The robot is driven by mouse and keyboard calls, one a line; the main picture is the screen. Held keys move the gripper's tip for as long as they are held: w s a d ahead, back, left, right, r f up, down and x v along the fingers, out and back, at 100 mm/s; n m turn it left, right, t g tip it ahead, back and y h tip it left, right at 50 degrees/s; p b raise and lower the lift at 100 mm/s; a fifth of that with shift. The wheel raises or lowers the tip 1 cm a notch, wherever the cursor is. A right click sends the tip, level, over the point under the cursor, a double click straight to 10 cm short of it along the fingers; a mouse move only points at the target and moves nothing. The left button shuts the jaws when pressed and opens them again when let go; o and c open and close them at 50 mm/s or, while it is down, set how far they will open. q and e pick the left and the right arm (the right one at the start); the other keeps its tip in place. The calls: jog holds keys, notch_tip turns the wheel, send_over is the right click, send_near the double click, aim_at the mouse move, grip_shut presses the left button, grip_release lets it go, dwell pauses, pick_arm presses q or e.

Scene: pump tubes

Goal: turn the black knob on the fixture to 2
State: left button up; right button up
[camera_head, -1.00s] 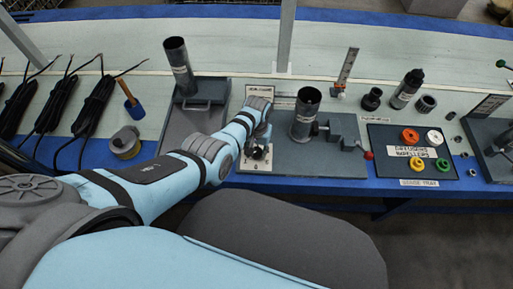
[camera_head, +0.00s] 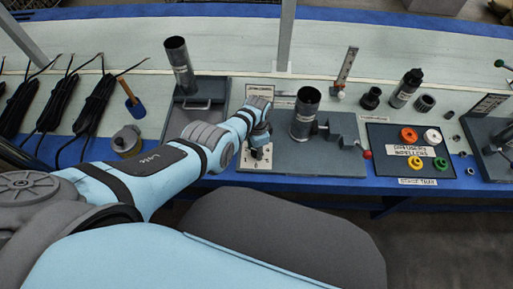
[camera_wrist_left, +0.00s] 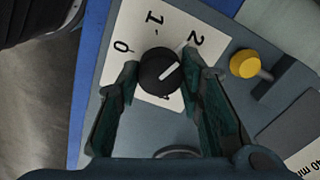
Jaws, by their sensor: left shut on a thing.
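The fixture (camera_head: 325,163) is a grey plate with a white dial card (camera_head: 252,164) at its left end. In the left wrist view the card (camera_wrist_left: 150,30) carries the marks 0, 1 and 2. The round black knob (camera_wrist_left: 158,72) stands on the card, and its white pointer line slants up and right, roughly toward the 2. My left gripper (camera_wrist_left: 160,82) is shut on the knob, with one finger on each side. In the head view the left gripper (camera_head: 259,152) is over the card and mostly hides the knob. My right gripper is not in view.
A dark upright tube (camera_head: 306,113) stands on the fixture, right of my gripper. A yellow ball-shaped part (camera_wrist_left: 243,63) is close to the right finger. A tray (camera_head: 380,145) with coloured rings lies further right. Another tube (camera_head: 180,65) stands at the left behind my arm.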

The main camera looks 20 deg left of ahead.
pick_arm(q)
jog(key=shift+m, duration=0.8)
jog(key=o, duration=1.2)
jog(key=shift+c, duration=0.2)
notch_tip(320, 180, up, 12)
